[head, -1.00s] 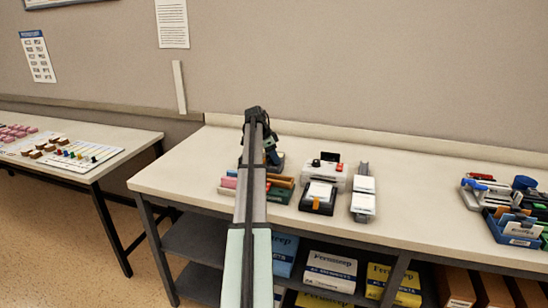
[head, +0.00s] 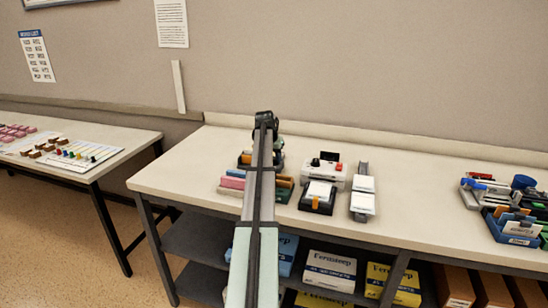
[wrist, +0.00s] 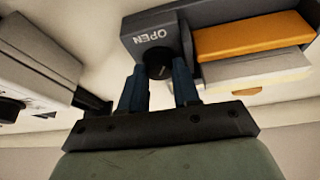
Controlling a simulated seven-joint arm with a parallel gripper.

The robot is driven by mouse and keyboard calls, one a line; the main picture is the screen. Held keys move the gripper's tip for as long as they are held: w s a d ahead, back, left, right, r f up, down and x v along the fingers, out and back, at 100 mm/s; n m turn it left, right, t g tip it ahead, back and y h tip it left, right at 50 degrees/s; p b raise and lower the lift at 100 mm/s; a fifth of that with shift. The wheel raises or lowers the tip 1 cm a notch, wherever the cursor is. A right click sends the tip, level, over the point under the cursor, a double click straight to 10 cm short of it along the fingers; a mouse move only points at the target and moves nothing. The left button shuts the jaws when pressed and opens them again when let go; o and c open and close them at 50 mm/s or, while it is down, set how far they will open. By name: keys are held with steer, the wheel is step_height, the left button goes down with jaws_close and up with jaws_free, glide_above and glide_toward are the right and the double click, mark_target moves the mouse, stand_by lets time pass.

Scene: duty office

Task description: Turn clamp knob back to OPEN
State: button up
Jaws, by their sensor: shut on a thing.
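The clamp (wrist: 205,14) is a grey body with "OPEN" printed on its end, seen in the wrist view. A dark round knob (wrist: 158,68) with a faint mark on its face sits just below that word. My gripper (wrist: 158,76) has its two blue-grey fingers on either side of the knob and is shut on it. The knob's exact turn is hard to read. In the head view the knob and fingertips are hidden behind my arm.
An orange block (wrist: 250,37) and a pale block lie against the clamp. Desk organisers (head: 515,230) are farther right, with clear tabletop between.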

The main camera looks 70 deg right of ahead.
steer(key=shift+s+n+t, duration=0.1)
steer(key=shift+n+t, duration=0.3)
steer(key=shift+n, duration=0.4)
steer(key=o, duration=1)
steer(key=shift+o, duration=0.2)
steer(key=shift+w+r, duration=0.15)
steer(key=shift+w, duration=0.05)
steer(key=v, duration=0.8)
steer(key=shift+s, duration=0.3)
